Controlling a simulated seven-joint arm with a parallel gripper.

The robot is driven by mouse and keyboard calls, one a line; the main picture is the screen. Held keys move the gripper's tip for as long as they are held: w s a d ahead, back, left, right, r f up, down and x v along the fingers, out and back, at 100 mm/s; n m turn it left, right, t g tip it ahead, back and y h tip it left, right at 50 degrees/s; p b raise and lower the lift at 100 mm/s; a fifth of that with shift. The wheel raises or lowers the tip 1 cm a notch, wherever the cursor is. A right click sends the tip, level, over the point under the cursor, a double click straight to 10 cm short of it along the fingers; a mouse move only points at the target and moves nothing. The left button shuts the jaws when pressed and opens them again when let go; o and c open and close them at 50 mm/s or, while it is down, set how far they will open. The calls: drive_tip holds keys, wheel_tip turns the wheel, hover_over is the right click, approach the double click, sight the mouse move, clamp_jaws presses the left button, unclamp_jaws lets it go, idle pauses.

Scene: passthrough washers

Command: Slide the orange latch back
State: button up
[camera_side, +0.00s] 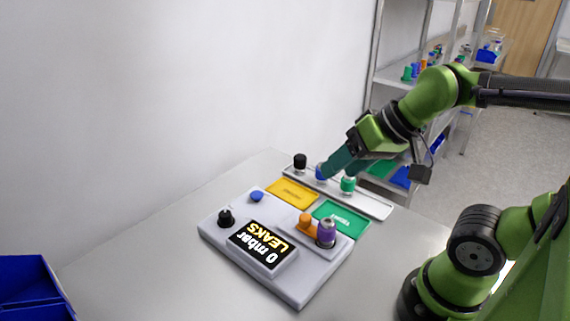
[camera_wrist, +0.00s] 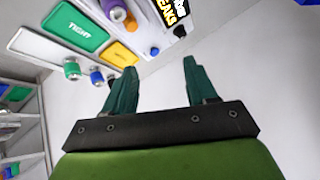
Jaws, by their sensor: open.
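The orange latch (camera_side: 306,221) sits on the right part of the grey test device (camera_side: 228,247), directly beside a purple-topped part (camera_side: 326,232). In the wrist view the orange latch (camera_wrist: 131,23) and the purple part (camera_wrist: 113,9) show at the top edge, the purple one partly cut off. My gripper (camera_side: 328,173) is above the rear of the table, apart from the latch. In the side view its tips overlap the blue-topped part. In the wrist view my gripper (camera_wrist: 160,65) is open, with nothing between its fingers.
A rail (camera_side: 375,207) behind the device holds black (camera_side: 300,161), blue (camera_side: 321,171) and green (camera_side: 348,183) topped parts. Yellow (camera_side: 292,193) and green (camera_side: 342,218) trays lie before it. The device has a display (camera_side: 263,247), blue button (camera_side: 257,196) and black knob (camera_side: 225,217).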

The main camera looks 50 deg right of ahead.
sight(305, 216)
drive_tip(key=w+d+f+m+g+h, duration=0.2)
drive_tip(key=w+m+g, duration=0.3)
drive_tip(key=w+g, duration=0.3)
drive_tip(key=shift+t, duration=0.4)
drive_tip(key=f, duration=1)
drive_tip(key=w+f, duration=0.1)
drive_tip(key=f, duration=0.4)
drive_tip(key=shift+w+a+f, duration=0.1)
drive_tip(key=shift+a+f, duration=0.15)
drive_tip(key=shift+f, duration=0.1)
clamp_jaws()
